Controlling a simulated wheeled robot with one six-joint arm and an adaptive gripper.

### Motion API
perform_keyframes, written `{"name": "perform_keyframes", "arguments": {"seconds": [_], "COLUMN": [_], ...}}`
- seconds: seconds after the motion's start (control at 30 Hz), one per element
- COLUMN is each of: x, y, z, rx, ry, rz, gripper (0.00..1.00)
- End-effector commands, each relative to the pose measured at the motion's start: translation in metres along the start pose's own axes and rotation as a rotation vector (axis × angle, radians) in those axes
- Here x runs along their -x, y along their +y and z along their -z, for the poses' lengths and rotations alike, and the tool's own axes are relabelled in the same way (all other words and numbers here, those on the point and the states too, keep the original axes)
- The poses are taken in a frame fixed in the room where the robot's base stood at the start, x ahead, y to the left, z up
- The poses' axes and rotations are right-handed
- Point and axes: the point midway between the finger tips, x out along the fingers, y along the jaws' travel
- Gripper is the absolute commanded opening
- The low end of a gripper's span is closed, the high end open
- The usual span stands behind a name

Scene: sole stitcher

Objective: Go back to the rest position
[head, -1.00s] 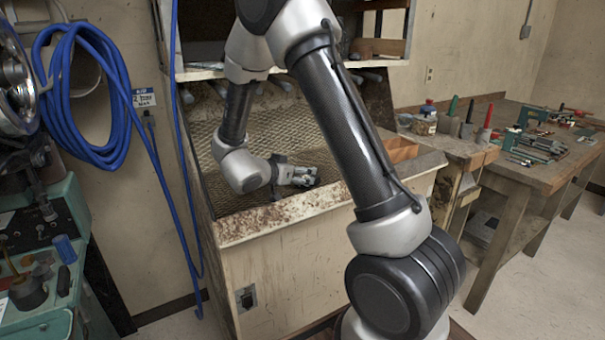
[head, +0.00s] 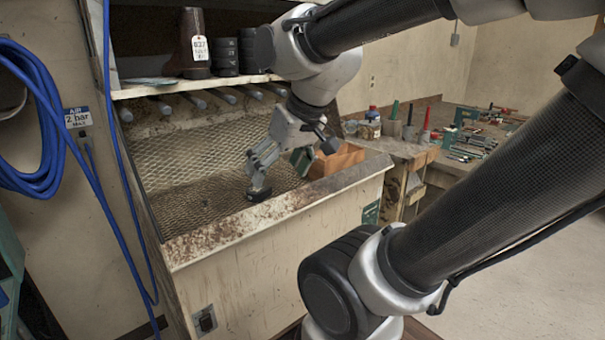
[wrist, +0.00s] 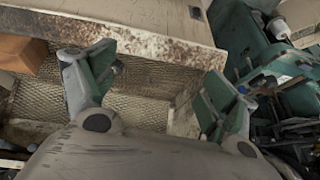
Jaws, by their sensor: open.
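My gripper (head: 280,172) hangs over the front part of the mesh-lined bin (head: 185,250), near its speckled front rim, in the head view. In the wrist view, the two green-padded fingers (wrist: 155,95) are spread wide apart with nothing between them. The mesh floor and the bin's rim show beyond the fingers. My arm crosses the upper and right parts of the head view and hides some of the room behind it.
A shelf (head: 150,90) above the bin holds a brown boot shaft (head: 188,50) with a tag and stacked black discs (head: 224,55). An orange-brown box (head: 338,160) sits at the bin's right end. Blue hoses (head: 50,120) hang at left. A workbench (head: 425,145) with tools stands at right.

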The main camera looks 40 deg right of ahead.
Motion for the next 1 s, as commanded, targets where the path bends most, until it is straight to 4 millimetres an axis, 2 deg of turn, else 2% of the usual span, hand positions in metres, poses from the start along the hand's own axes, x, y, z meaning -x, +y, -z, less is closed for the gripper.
{"name": "perform_keyframes", "arguments": {"seconds": [0.03, 0.1, 0.2, 1.0], "x": [0.009, 0.017, 0.021, 0.021], "y": [0.009, 0.018, 0.024, 0.024], "z": [-0.017, -0.033, -0.043, -0.042], "rx": [0.007, 0.014, 0.015, 0.017], "ry": [-0.031, -0.069, -0.093, -0.094], "rz": [-0.033, -0.07, -0.093, -0.092], "gripper": [0.86, 0.86, 0.86, 0.86]}}
